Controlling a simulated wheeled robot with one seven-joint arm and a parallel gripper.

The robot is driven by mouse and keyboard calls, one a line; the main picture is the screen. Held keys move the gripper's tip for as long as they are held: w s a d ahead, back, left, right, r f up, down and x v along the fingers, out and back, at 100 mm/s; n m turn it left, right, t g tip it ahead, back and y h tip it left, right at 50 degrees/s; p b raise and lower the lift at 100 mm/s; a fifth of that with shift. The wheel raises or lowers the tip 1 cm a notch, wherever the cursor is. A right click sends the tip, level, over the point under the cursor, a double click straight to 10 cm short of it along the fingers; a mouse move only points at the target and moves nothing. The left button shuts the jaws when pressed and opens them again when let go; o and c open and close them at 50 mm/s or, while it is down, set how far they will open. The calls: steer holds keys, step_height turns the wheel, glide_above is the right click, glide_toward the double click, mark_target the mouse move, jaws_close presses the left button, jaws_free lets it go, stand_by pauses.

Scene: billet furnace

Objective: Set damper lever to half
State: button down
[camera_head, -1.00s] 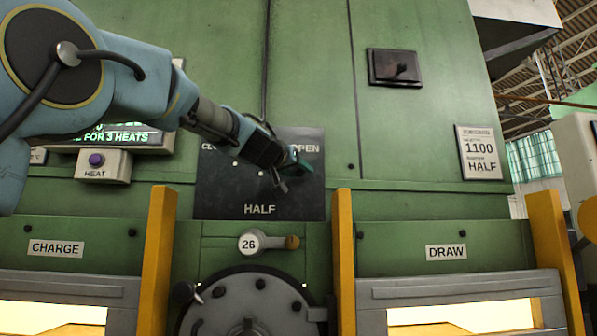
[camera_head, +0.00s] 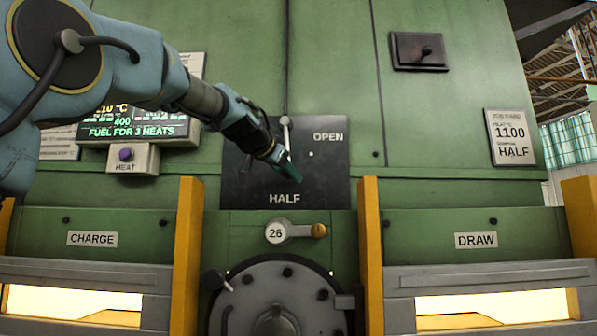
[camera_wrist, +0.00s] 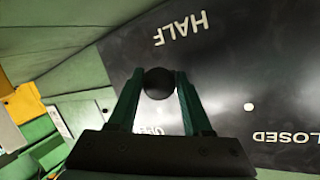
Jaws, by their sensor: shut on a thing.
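The black damper plate (camera_head: 240,185) carries the labels OPEN at right and HALF (camera_head: 285,198) at bottom; CLOSED is behind my arm in the head view. The damper lever (camera_head: 286,135) has its pivot at the plate's top and hangs down, nearly straight toward HALF. Its lower part is hidden behind my gripper (camera_head: 290,170), which is just above the HALF label. In the wrist view the lever's round black knob (camera_wrist: 158,83) sits between the green fingers of my gripper (camera_wrist: 160,85), which are shut on it.
A round grey hatch (camera_head: 275,300) and a tag marked 26 (camera_head: 276,233) are below the plate. Yellow posts (camera_head: 187,250) stand either side. The HEAT button box (camera_head: 131,158) is left of the plate. A sign (camera_head: 511,137) reads 1100 and HALF.

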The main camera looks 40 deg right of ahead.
steer(key=shift+w+a+f+m, duration=0.15)
steer(key=shift+w+a+m, duration=0.15)
steer(key=shift+a, duration=0.1)
steer(key=shift+c, duration=1.9)
jaws_free()
steer(key=b+v, duration=0.2)
steer(key=v, duration=0.9)
steer(key=shift+r, duration=0.2)
steer(key=shift+d, duration=0.15)
